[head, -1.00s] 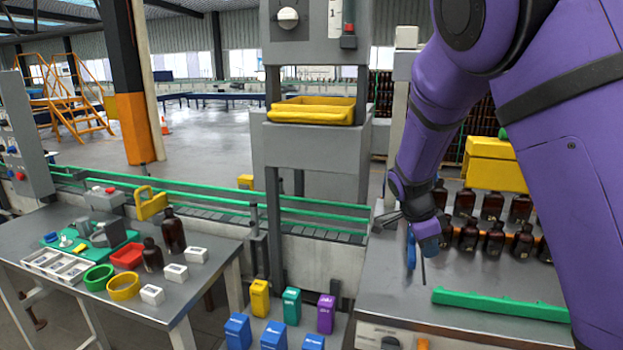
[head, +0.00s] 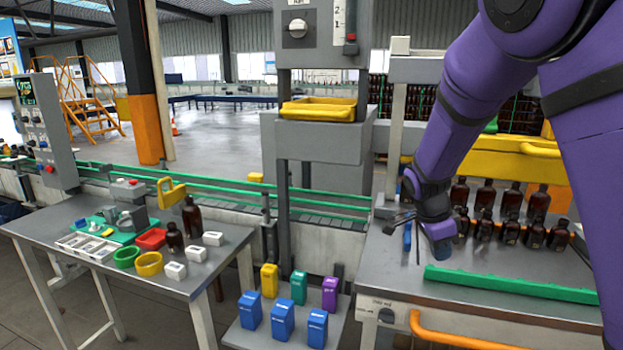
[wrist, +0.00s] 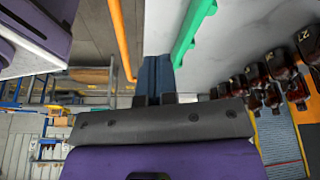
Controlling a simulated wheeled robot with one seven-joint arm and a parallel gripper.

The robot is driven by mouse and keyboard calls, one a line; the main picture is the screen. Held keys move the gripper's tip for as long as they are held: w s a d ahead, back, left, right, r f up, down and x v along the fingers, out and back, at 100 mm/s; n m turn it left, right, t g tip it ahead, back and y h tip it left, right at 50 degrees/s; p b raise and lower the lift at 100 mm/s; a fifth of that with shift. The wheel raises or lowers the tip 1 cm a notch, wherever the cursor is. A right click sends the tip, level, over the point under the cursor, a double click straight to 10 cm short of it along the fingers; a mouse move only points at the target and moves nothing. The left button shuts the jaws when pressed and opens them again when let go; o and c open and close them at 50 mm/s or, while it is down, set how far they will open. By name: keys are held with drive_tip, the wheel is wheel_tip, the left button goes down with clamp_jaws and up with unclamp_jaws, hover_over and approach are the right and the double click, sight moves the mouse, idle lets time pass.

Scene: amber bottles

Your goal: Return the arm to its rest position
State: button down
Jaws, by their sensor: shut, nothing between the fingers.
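My purple arm comes down from the upper right in the head view, and its wrist (head: 433,205) hangs over the right-hand metal bench. In the wrist view my gripper (wrist: 158,72) has its blue fingers together with nothing between them. The fingers are small and hard to make out in the head view. Amber bottles (head: 484,226) stand in rows on the right bench, to the right of my wrist and apart from it.
A green rail (head: 510,283) lies along the right bench, with an orange handle (head: 465,332) at its front. A yellow case (head: 512,160) stands behind the bottles. The left table (head: 215,262) holds two amber bottles and small parts. Coloured boxes (head: 282,318) stand between.

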drive_tip(key=s+r+n+t+y, duration=0.1)
drive_tip(key=s+r+n+t, duration=0.1)
drive_tip(key=s+r+n, duration=0.4)
drive_tip(key=s+d+r+n+t+y, duration=0.1)
drive_tip(key=s+r+n, duration=0.5)
drive_tip(key=s, duration=0.7)
drive_tip(key=s+r+n+t+y, duration=0.1)
drive_tip(key=s+r+n+t, duration=0.1)
drive_tip(key=s+r+n, duration=0.4)
drive_tip(key=s+r, duration=0.1)
drive_tip(key=s, duration=0.2)
drive_tip(key=shift+s+d+t+y, duration=0.2)
drive_tip(key=shift+d+t+y, duration=0.1)
drive_tip(key=shift+d+y, duration=0.1)
drive_tip(key=c, duration=1.8)
unclamp_jaws()
